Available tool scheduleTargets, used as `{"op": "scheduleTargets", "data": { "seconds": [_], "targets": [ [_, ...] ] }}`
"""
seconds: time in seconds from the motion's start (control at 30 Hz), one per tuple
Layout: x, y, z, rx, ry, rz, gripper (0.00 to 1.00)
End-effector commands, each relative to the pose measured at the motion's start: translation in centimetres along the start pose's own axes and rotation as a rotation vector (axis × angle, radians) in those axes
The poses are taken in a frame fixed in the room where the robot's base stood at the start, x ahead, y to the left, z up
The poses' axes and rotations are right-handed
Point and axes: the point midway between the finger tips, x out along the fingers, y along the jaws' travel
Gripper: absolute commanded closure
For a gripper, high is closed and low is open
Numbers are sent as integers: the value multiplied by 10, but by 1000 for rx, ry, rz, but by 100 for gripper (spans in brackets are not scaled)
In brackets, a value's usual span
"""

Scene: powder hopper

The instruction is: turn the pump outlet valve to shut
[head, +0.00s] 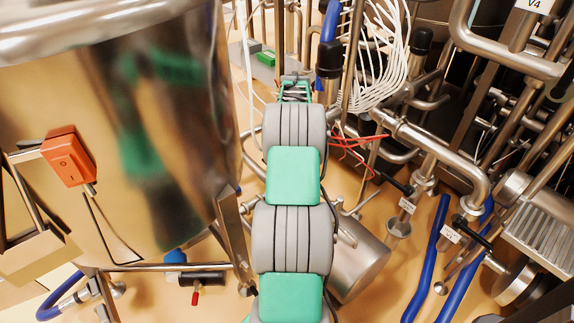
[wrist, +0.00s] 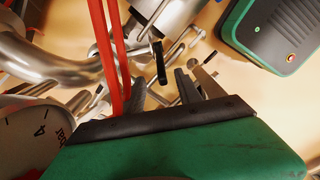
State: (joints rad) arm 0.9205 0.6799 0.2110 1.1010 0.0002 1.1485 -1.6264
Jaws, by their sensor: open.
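In the wrist view a black lever handle (wrist: 159,62) stands on steel pipework just beyond my fingers; I cannot tell for sure that it is the pump outlet valve's. My gripper (wrist: 168,80) is open, its dark grey fingers apart, with no object seen held between them. The lever looks close to the fingertips but not gripped. In the head view my arm reaches away and its end is too hidden to read. There, two labelled valves with black handles, one upper (head: 400,184) and one lower (head: 472,231), stand right of my arm; their labels are too small to read.
Red cables (wrist: 105,45) run close beside the fingers. A dial gauge (wrist: 28,138) and thick pipe (wrist: 45,62) lie left, a green-black box (wrist: 275,32) right. In the head view a large steel vessel (head: 120,130) fills the left, and white cables (head: 385,60) hang behind.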

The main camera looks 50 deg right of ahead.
Motion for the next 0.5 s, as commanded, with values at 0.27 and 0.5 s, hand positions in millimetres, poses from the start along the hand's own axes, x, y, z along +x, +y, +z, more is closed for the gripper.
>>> {"op": "scheduleTargets", "data": {
  "seconds": [0.27, 0.5],
  "targets": [
    [55, -1, -3, -5, 0, -4, 59],
    [67, -1, -1, -2, 0, -1, 59]
  ]
}}
